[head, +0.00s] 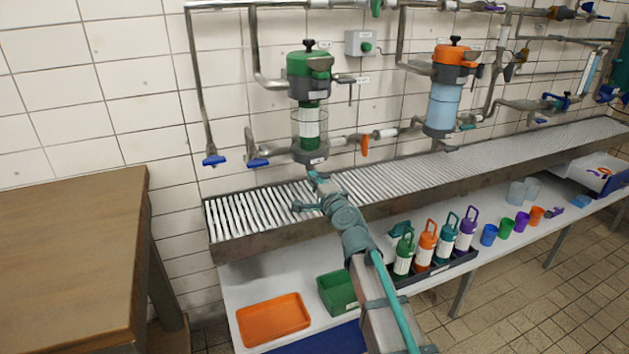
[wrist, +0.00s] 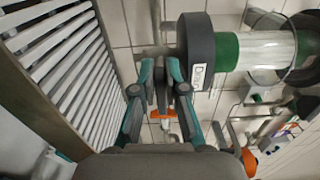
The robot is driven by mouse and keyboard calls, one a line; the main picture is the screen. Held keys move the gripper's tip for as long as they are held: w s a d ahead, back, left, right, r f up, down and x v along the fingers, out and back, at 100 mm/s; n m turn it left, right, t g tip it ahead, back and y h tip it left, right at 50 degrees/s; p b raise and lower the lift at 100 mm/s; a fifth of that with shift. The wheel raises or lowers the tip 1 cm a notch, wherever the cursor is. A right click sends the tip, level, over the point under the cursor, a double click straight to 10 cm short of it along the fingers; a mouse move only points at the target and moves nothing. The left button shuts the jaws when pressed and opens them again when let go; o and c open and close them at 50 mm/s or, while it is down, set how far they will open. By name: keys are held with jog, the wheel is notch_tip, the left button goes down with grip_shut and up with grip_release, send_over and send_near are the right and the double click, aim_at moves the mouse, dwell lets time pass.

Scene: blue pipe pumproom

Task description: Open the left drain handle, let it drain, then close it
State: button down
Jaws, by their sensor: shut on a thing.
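The left filter housing (head: 310,125) has a green top, a clear bowl and a grey base, and is fixed on the wall above the slatted drain trough. Its grey base (wrist: 196,55) also shows in the wrist view, with a white label. My gripper (head: 313,176) is right under this base. In the wrist view my gripper (wrist: 161,72) is shut on a small grey part, seemingly the left drain handle (wrist: 160,92). My fingers cover much of the handle, and its angle is hard to tell. I see no blue liquid in the left bowl and no stream under it.
The slatted trough (head: 265,215) runs below both housings. A second housing (head: 443,105) with an orange top and blue liquid hangs to the right. Blue pipe handles (head: 213,160) and an orange one (head: 364,146) are near. Bottles and trays stand on the lower shelf.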

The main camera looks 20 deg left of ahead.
jog(key=c, duration=1.2)
grip_release()
jog(key=shift+s+d, duration=0.1)
jog(key=v, duration=1.1)
jog(key=shift+s+d+r, duration=0.1)
jog(key=shift+s+d, duration=0.1)
jog(key=shift+s, duration=0.1)
